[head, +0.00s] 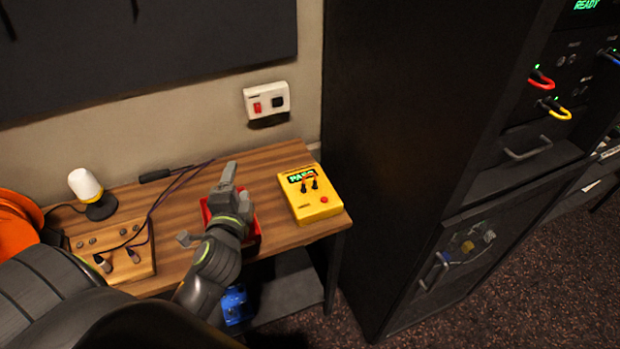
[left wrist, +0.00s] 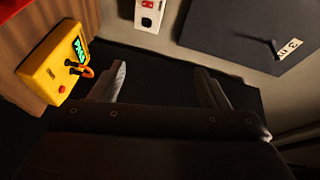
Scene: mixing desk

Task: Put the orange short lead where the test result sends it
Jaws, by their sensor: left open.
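The yellow tester (head: 319,208) sits at the right end of the wooden bench, its small screen showing green lettering that appears to read PASS. In the left wrist view, the orange short lead (left wrist: 88,72) forms a small loop at the sockets of the tester (left wrist: 47,75). In the head view, the two dark plugs (head: 310,186) stand upright on the tester. My left gripper (head: 207,206) is open and empty, left of the tester and above a red tray (head: 252,240), which it partly hides. In the left wrist view the open fingers (left wrist: 162,82) are apart, right of the lead.
A blue bin (head: 236,304) is on the shelf below. A wooden board with cables (head: 138,258), a white-topped lamp (head: 86,187) and an orange reel (head: 16,222) are at left. The dark rack (head: 430,120) at right carries red (head: 541,81) and yellow (head: 557,112) loops.

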